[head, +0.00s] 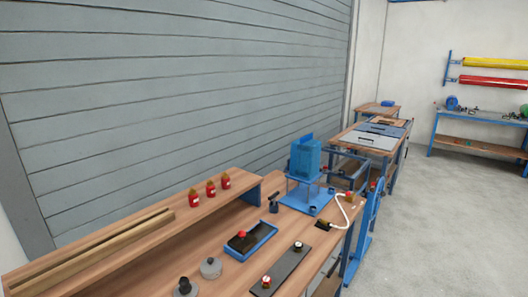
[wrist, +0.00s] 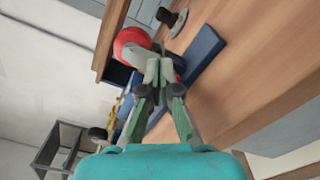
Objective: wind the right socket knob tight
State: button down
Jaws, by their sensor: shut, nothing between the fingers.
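A long dark plate (head: 283,270) lies on the near bench with two knobs on it, a red and white knob (head: 266,282) at its near end and a pale-topped knob (head: 298,247) at its far right end. I cannot tell for certain which one is the right socket knob. My gripper (wrist: 158,68) shows only in the wrist view, with its green-grey fingers together and nothing between them. A round red thing (wrist: 130,40) shows just beyond the fingertips, partly hidden by them; I cannot tell whether they touch.
A blue tray (head: 262,246) holds a dark block with a red top. A blue machine (head: 306,158) stands farther along the bench. Red bottles (head: 210,188) stand on the raised shelf. The wrist view shows a blue bar (wrist: 204,48) and a black knob (wrist: 172,18) close by.

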jog(key=shift+w+d+f, duration=0.25)
jog(key=shift+w+f, duration=0.05)
jog(key=shift+f, duration=0.4)
dwell(0.3)
jog(key=shift+f, duration=0.5)
jog(key=shift+w+d, duration=0.1)
dwell(0.3)
jog(key=shift+w+d, duration=0.15)
jog(key=shift+w, duration=0.1)
jog(key=v, duration=0.6)
jog(key=shift+d+r, duration=0.1)
jog(key=shift+r, duration=0.05)
dwell(0.3)
